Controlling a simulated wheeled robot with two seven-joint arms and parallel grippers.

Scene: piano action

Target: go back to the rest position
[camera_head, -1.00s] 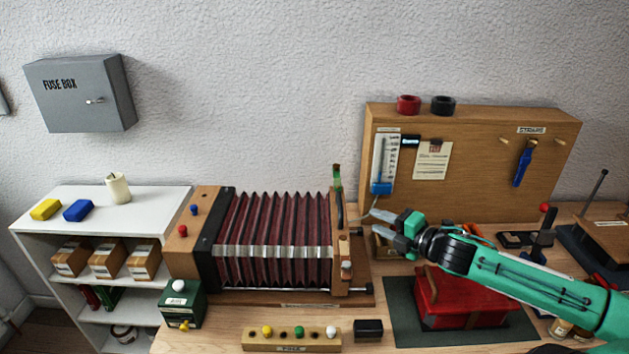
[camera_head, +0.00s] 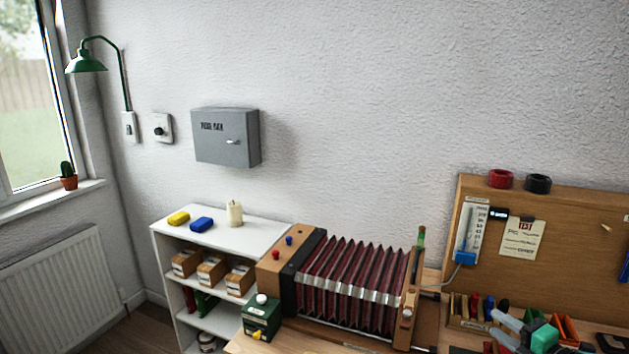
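My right gripper (camera_head: 499,327) is at the bottom right of the head view, cut off by the lower edge. Its two grey fingers are apart, with nothing seen between them. It is in front of the wooden board, to the right of the bellows device (camera_head: 350,282) and apart from it. My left gripper is not in view.
A bench with a wooden back board (camera_head: 590,220) is at the right. A white shelf (camera_head: 265,238) with a candle (camera_head: 234,213) and boxes stands left of the bellows. A grey fuse box (camera_head: 226,138), a green lamp (camera_head: 88,60) and a radiator (camera_head: 60,285) are further left.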

